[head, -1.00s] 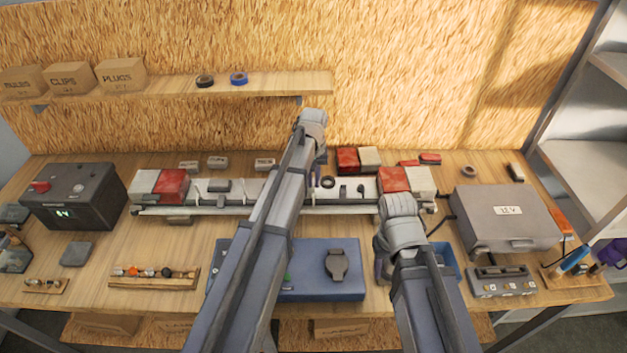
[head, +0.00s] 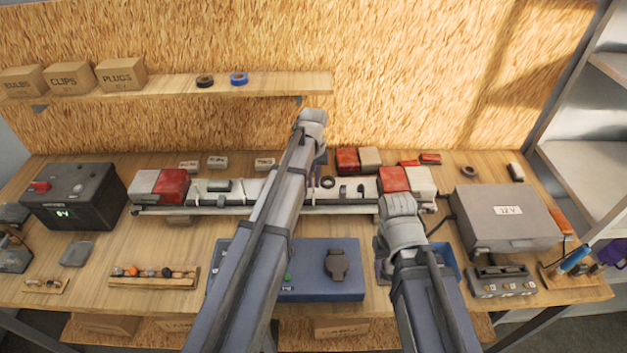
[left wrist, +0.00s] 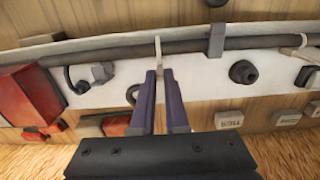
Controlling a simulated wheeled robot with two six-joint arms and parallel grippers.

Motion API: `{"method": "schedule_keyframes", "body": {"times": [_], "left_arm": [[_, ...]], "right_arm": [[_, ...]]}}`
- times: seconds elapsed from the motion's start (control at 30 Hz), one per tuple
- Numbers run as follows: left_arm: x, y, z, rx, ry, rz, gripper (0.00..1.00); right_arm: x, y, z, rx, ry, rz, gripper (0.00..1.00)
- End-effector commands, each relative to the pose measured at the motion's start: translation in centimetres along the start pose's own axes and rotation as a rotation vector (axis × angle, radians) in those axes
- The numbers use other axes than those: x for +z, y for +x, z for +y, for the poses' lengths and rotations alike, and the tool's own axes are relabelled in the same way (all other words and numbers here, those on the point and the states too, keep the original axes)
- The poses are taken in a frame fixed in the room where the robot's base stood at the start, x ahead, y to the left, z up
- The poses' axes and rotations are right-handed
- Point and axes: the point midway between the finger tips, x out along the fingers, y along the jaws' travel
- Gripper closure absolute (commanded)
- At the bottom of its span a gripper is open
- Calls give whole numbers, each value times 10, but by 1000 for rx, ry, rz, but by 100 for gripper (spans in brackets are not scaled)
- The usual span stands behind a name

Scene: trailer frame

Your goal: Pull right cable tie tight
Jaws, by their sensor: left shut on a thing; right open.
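The right cable tie (left wrist: 158,48) is a thin pale strap at the dark cable (left wrist: 185,46) that runs along the white trailer light bar (left wrist: 120,72). My left gripper (left wrist: 159,76) has its two purple fingers shut on the tie's tail, close to the cable. In the head view my left gripper (head: 317,180) is mostly hidden by its own arm, over the middle of the bar (head: 348,189). A second pale tie (left wrist: 301,41) sits on the cable at the right in the left wrist view. My right gripper (head: 380,267) is open, low beside the blue bin, partly hidden by its wrist.
Red and white lamps (head: 394,180) stand at both ends of the bar. A blue case (head: 325,290) lies in front, with a blue bin (head: 446,258) beside it. A battery (head: 75,196) stands left and a grey 12 V case (head: 505,225) right.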

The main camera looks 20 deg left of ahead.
Motion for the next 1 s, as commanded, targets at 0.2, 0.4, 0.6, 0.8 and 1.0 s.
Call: {"method": "schedule_keyframes", "body": {"times": [0.2,0.4,0.6,0.8,1.0], "left_arm": [[0,-4,0,0,0,0,100],[0,-25,0,0,0,0,100],[0,-27,0,0,0,0,100],[0,-26,0,0,0,0,84],[0,-26,0,0,0,0,61]], "right_arm": [[0,-4,0,0,1,0,50],[2,-25,2,-1,4,0,50],[2,-27,2,-1,6,0,50],[2,-26,2,-1,6,0,50],[2,-26,2,-1,6,0,50]]}}
